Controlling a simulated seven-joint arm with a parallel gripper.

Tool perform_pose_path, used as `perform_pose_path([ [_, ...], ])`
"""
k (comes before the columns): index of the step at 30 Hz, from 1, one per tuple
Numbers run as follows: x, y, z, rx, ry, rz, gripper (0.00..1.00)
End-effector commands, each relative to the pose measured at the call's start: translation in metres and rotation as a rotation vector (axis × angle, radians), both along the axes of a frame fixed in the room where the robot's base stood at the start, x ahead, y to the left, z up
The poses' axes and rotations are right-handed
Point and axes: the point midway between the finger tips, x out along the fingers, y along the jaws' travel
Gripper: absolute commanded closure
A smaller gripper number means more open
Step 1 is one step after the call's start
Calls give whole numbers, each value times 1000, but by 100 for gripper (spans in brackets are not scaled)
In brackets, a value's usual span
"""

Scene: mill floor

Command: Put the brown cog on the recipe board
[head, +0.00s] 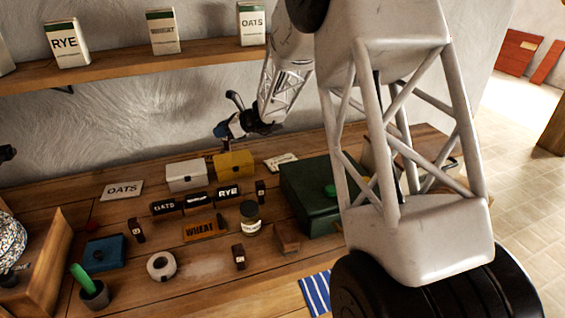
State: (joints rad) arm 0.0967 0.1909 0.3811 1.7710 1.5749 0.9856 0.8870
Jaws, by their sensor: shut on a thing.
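My gripper (232,122) is small in the view, held in the air in front of the wall, above the back of the bench. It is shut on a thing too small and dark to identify. I cannot make out a brown cog anywhere for certain. No board is clearly marked as the recipe board. A brown plaque lettered WHEAT (201,230) lies on the bench, below my gripper in the picture. My arm hides part of the bench's right side.
A shelf (120,66) with labelled packets runs above.

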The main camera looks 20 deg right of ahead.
Motion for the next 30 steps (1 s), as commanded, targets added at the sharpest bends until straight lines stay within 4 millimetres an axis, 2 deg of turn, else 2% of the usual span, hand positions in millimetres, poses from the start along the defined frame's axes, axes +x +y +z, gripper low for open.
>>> perform_pose_path([
  [1,2,-17,1,0,-1,-20,98],
  [9,6,-94,3,0,-1,-111,98],
  [18,3,-171,5,0,0,-202,98],
  [24,0,-199,6,0,0,-236,98],
  [30,-1,-207,6,0,0,-245,98],
])
